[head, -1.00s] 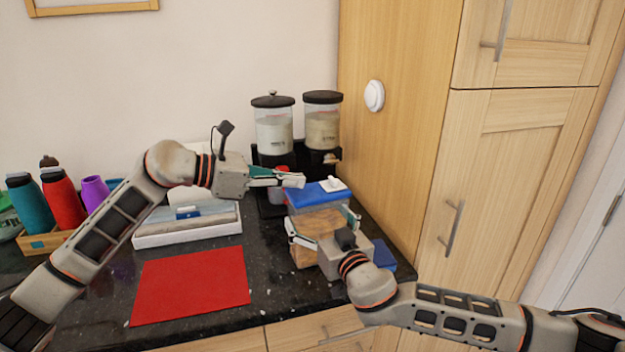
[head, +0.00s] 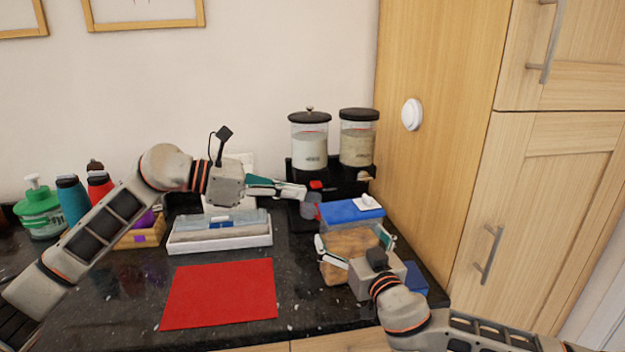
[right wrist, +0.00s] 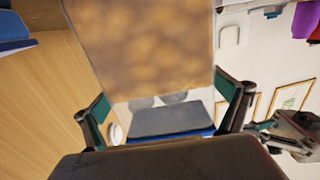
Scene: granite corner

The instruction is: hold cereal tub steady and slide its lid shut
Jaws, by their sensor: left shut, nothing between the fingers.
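The cereal tub (head: 350,243) is a clear box with brown contents, standing on the dark counter near the wooden cabinet. Its blue lid (head: 340,213) with a white tab (head: 367,202) is on top; I cannot tell how far it covers the opening. My right gripper (head: 356,243) has one finger on each side of the tub, apparently touching both. In the right wrist view, the tub (right wrist: 150,45) fills the space between the fingers of this gripper (right wrist: 165,95). My left gripper (head: 305,192) is shut and empty, just left of the lid and apart from it.
Two dispensers (head: 310,140) with black lids stand behind the tub, with a grey cup (head: 311,207) below. A white tray (head: 220,240) and a red mat (head: 220,293) lie to the left. A blue object (head: 416,278) is right of my right gripper. The cabinet (head: 440,150) bounds the right.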

